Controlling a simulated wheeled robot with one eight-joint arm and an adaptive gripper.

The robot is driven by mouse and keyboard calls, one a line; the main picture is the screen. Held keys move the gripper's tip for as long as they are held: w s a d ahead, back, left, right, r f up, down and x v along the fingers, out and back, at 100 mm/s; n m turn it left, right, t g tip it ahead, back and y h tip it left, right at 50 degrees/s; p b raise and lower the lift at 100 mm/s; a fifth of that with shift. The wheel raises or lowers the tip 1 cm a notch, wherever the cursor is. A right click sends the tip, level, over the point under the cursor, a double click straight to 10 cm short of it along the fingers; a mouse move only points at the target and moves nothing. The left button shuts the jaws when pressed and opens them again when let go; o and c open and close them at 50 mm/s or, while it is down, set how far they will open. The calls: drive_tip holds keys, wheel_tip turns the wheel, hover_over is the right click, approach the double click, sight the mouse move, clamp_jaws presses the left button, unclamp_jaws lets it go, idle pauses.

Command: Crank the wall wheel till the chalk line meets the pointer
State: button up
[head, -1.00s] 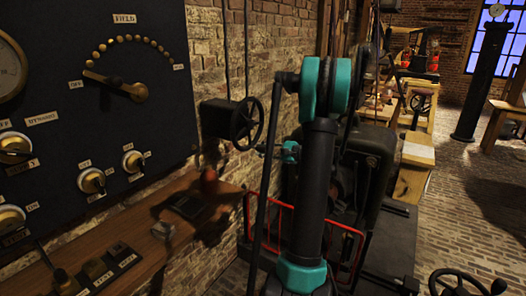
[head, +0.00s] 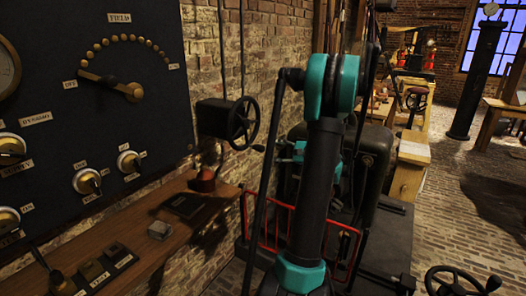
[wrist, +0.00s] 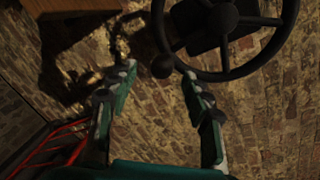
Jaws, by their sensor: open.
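The wall wheel (head: 243,122) is a black spoked handwheel on a dark box fixed to the brick wall. In the wrist view the wheel (wrist: 222,18) fills the upper right, with a round dark crank knob (wrist: 162,66) at its lower left. My gripper (wrist: 158,78) is open and empty. Its two teal and dark fingers are spread, and the knob appears in the gap between their tips. I cannot tell how far the knob is in depth. In the head view my arm partly hides the gripper, right of the wheel. I cannot make out the chalk line or the pointer.
A dark switch panel (head: 100,60) hangs at the left above a wooden shelf (head: 130,245). A small red-bodied thing (head: 204,181) stands on the shelf below the wheel. A red railing (head: 262,235) and a dark machine (head: 372,165) stand near my arm.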

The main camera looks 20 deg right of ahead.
drive_tip(key=v, duration=0.5)
drive_tip(key=shift+s+d, duration=0.25)
drive_tip(key=shift+s, duration=0.05)
idle(0.4)
